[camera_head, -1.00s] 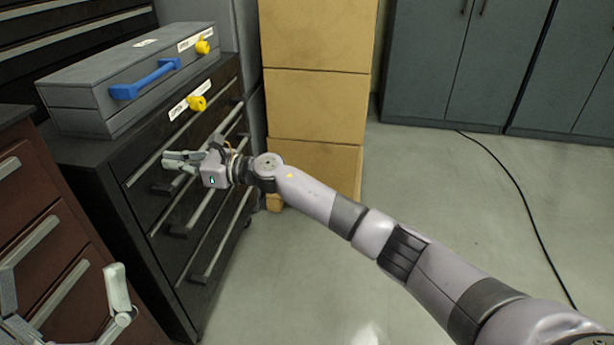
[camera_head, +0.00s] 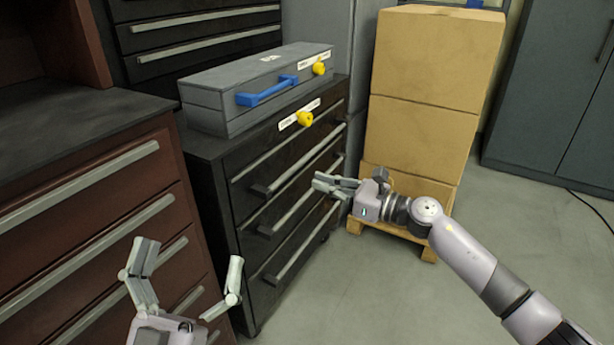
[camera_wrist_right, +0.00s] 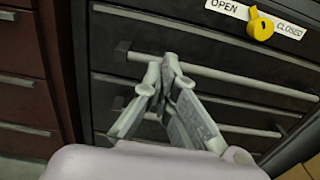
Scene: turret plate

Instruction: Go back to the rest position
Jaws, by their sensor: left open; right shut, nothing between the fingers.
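My left gripper (camera_head: 190,270) is at the lower left of the head view, its two fingers spread wide with nothing between them. It is in front of the dark red drawer cabinet. My right gripper (camera_head: 322,184) is in front of the black drawer cabinet (camera_head: 240,195), with its fingers together and empty. In the right wrist view its fingertips (camera_wrist_right: 165,75) meet in front of the cabinet's drawer handles. I cannot tell whether they touch a handle.
A grey case (camera_head: 205,108) with a blue handle (camera_head: 268,92) sits on the black cabinet. A yellow knob (camera_head: 304,118) is on the cabinet's front. The red cabinet (camera_head: 150,205) stands left. Cardboard boxes (camera_head: 430,85) stack on a wooden pallet (camera_head: 428,254). The floor (camera_head: 370,300) is clear.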

